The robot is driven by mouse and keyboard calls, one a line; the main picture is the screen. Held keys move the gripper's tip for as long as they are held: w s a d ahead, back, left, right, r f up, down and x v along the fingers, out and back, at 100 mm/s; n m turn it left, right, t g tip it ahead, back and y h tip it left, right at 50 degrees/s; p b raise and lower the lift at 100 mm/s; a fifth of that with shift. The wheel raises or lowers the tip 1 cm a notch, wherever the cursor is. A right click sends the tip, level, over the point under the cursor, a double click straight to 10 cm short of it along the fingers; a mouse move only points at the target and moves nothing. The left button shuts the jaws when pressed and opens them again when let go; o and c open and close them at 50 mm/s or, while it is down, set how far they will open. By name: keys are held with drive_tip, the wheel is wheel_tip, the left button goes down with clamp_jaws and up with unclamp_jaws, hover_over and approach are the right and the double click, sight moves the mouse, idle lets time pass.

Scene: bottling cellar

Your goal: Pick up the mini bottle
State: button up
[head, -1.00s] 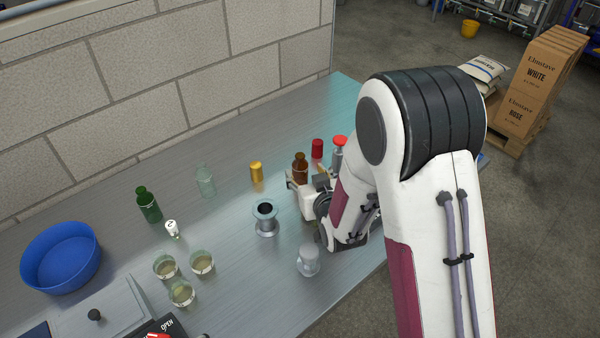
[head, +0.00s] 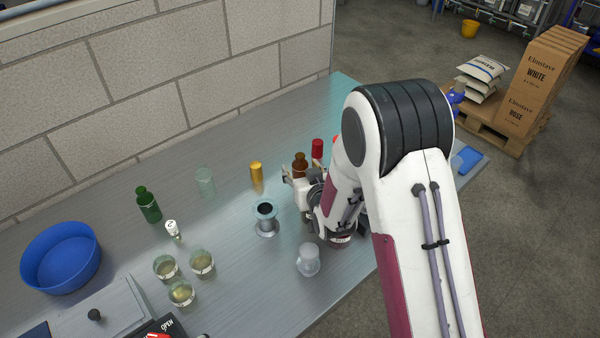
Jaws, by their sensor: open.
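I cannot tell which one is the mini bottle. My gripper (head: 292,184) is low over the bench, just in front of the brown bottle. It is open, and its far finger is partly hidden by the bottle and my wrist. The lower part of the brown bottle is hidden behind my gripper. I cannot tell whether they touch.
A yellow cylinder (head: 256,173), a metal spool (head: 265,219) and a clear jar (head: 308,260) stand left of and below my gripper. A red cylinder (head: 317,149) stands behind it. Several glasses (head: 203,264) and a blue bowl (head: 60,258) are at the left.

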sight(302, 165)
idle(0.3)
drive_tip(key=c, duration=1.3)
drive_tip(key=shift+r, duration=0.15)
drive_tip(key=shift+r, duration=4.95)
